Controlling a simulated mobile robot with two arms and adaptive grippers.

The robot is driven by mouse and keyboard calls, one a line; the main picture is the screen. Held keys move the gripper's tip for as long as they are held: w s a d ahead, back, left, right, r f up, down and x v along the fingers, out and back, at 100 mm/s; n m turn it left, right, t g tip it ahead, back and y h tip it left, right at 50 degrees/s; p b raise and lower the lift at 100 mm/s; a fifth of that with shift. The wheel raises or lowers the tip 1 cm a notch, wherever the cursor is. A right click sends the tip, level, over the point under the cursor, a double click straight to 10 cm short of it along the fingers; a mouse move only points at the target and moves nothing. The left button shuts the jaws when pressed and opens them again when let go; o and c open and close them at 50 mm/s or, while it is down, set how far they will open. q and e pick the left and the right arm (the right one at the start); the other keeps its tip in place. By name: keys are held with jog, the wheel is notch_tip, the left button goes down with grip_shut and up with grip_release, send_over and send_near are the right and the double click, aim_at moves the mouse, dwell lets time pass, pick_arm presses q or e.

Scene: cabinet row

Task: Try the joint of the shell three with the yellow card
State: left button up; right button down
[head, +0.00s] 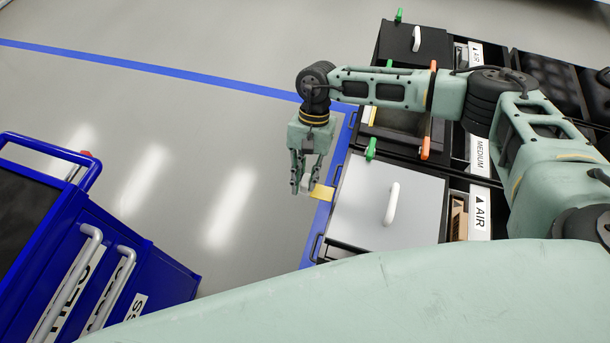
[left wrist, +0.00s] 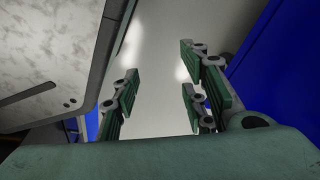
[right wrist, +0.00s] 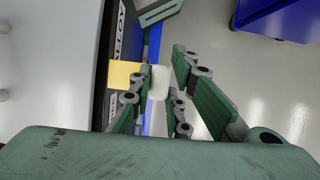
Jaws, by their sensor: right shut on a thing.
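My right gripper (head: 307,185) points down beside the cabinet row, shut on a small white block (right wrist: 160,82) that appears to be the grip of the yellow card (right wrist: 123,74). The card sticks out to one side of the fingers and also shows in the head view (head: 322,192), close to the edge of the white-topped cabinet (head: 360,205). Whether it touches a joint there I cannot tell. No number on the cabinets is readable, so I cannot tell which is shell three. My left gripper (left wrist: 160,85) is open and empty in the left wrist view.
A black-topped cabinet (head: 412,47) stands at the far end of the row. A blue cart (head: 100,260) with grey handles stands at left. Open grey floor (head: 180,140) lies between.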

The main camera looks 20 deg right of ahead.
pick_arm(q)
jog(key=shift+s+a+f, duration=0.2)
jog(key=shift+s+f, duration=0.15)
jog(key=shift+s, duration=0.05)
pick_arm(e)
jog(key=shift+s+d, duration=0.4)
jog(key=shift+d, duration=0.15)
jog(key=shift+d, duration=0.1)
pick_arm(q)
jog(key=shift+s+f, duration=0.1)
jog(key=shift+s, duration=0.05)
pick_arm(e)
jog(key=shift+s, duration=0.1)
pick_arm(q)
jog(key=shift+s+f+p, duration=0.2)
jog(key=shift+f+p, duration=0.2)
jog(key=shift+p, duration=0.05)
pick_arm(e)
jog(key=shift+s+d, duration=0.45)
jog(key=shift+d, duration=0.2)
jog(key=shift+s+d, duration=0.4)
jog(key=shift+d, duration=0.25)
jog(key=shift+w+a, duration=0.1)
dwell(1.3)
